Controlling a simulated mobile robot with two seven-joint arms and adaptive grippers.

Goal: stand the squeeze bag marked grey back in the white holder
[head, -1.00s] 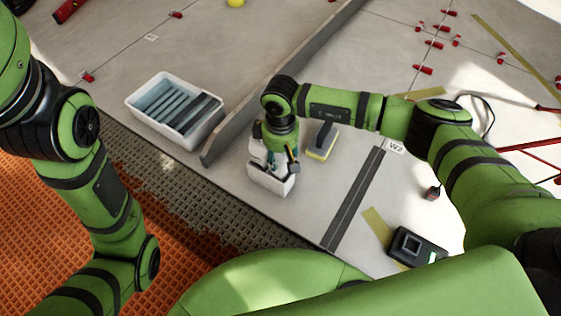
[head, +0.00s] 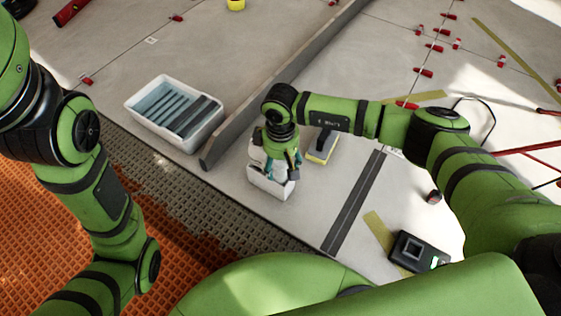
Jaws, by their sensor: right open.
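The white holder (head: 268,187) stands on the pale floor near the middle of the view. A pale shape (head: 257,152), probably a squeeze bag, shows at the holder beside my gripper. Its mark cannot be read, and my wrist and fingers hide much of it. My right gripper (head: 281,170) points down directly over the holder, with its fingers spread apart. Whether the fingers touch the bag cannot be told. My left arm comes in at the left, and its gripper is out of the picture.
A white tub (head: 205,137) with grey strips stands left of a long grey straightedge (head: 232,135). A yellow-edged float (head: 322,146) lies close right of the holder. A dark device (head: 417,252) lies at the lower right. Orange grating (head: 50,235) covers the lower left.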

